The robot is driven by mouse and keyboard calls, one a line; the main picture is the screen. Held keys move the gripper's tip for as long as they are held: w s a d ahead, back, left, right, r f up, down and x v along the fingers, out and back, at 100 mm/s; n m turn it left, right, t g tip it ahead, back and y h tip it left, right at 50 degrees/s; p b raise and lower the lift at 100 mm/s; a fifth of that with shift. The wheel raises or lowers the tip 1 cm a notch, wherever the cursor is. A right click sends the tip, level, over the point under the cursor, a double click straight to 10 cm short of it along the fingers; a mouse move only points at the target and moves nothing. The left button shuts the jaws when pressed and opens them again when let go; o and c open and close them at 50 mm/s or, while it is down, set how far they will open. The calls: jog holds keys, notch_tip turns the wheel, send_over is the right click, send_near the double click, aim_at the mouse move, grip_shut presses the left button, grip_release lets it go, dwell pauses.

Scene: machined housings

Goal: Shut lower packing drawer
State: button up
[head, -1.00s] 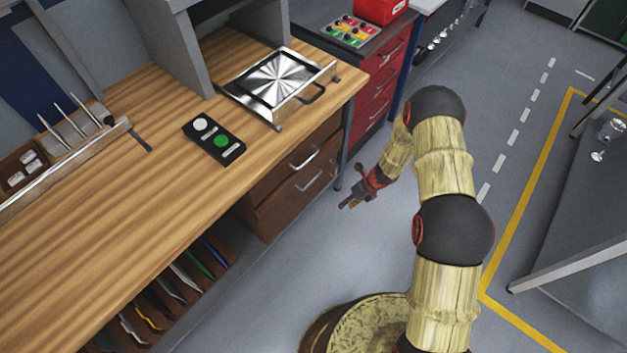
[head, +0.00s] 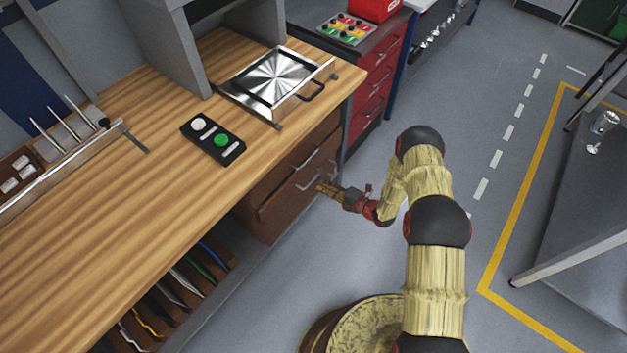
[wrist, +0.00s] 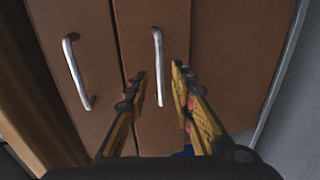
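Two brown drawers sit under the right end of the wooden bench. The upper drawer (head: 285,168) has a metal handle (wrist: 76,72), seen at left in the wrist view. The lower drawer (head: 280,208) seems to stand out a little past the upper one; how far is hard to tell. Its handle (wrist: 158,65) shows mid-picture in the wrist view. My gripper (head: 320,188) is in front of the lower drawer. In the wrist view my gripper (wrist: 160,72) is open, its fingertips apart on either side of the lower handle. Contact with the handle cannot be told.
The wooden bench top (head: 110,205) overhangs the drawers and carries a button box (head: 213,138) and a metal plate fixture (head: 278,82). A red drawer cabinet (head: 374,88) stands just beyond. Grey floor is free to the right of the drawers.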

aim_at(314, 178)
jog(key=shift+b+x, duration=0.65)
jog(key=shift+x, duration=2.05)
jog(key=shift+s, duration=0.1)
jog(key=c, duration=0.3)
grip_shut()
